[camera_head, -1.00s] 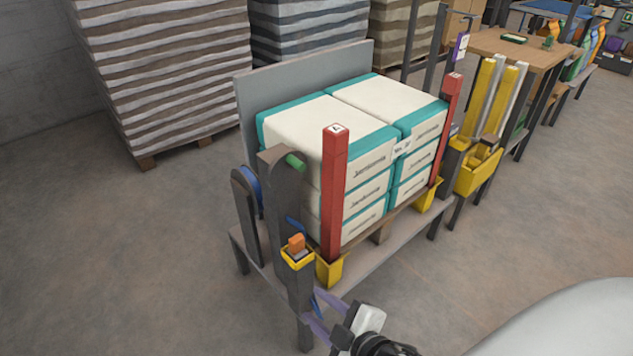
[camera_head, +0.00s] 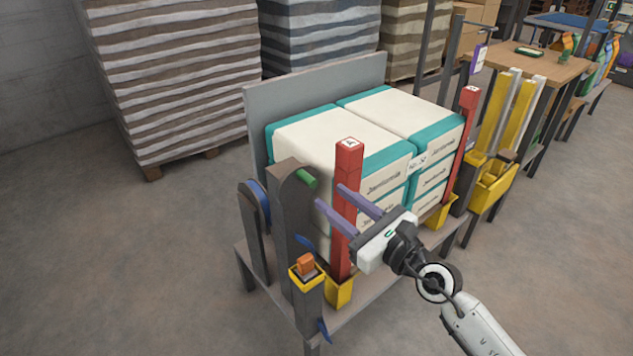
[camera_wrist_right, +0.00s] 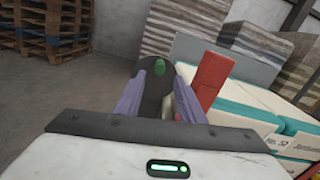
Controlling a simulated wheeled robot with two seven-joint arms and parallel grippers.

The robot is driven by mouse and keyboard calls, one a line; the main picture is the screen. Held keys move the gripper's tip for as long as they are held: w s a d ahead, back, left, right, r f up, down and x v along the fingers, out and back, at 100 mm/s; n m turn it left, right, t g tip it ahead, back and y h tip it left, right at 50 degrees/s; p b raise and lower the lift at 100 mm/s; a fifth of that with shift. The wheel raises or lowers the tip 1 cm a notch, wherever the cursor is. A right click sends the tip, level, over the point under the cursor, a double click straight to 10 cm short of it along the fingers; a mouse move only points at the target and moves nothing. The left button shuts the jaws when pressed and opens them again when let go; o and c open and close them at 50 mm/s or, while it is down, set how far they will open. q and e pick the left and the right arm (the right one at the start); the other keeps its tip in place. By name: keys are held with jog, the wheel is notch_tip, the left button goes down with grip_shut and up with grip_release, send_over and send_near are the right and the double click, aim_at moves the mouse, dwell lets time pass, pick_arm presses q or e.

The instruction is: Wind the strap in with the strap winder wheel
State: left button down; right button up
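The strap winder is a pair of dark rounded plates (camera_head: 291,222) at the left front corner of the pallet stand. A green knob (camera_head: 306,178) sticks out near its top, and a blue rim (camera_head: 260,202) shows behind. In the right wrist view, the knob (camera_wrist_right: 159,66) stands on a dark round face (camera_wrist_right: 152,88) beyond and between the fingertips. My right gripper (camera_head: 330,195) is open and empty, its two purple fingers pointing toward the winder, close to the knob but apart from it. Blue strap ends (camera_head: 323,328) hang by the front post. My left gripper is not in view.
A red post (camera_head: 346,215) stands close beside my right fingers, in front of white and teal sacks (camera_head: 345,135). An orange piece (camera_head: 304,264) sits in a yellow holder (camera_head: 306,277) below the winder. The floor at left is clear.

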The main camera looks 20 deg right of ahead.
aim_at(317, 187)
jog(key=x, duration=0.8)
jog(key=shift+w+b, duration=0.15)
jog(key=shift+b, duration=0.2)
grip_shut()
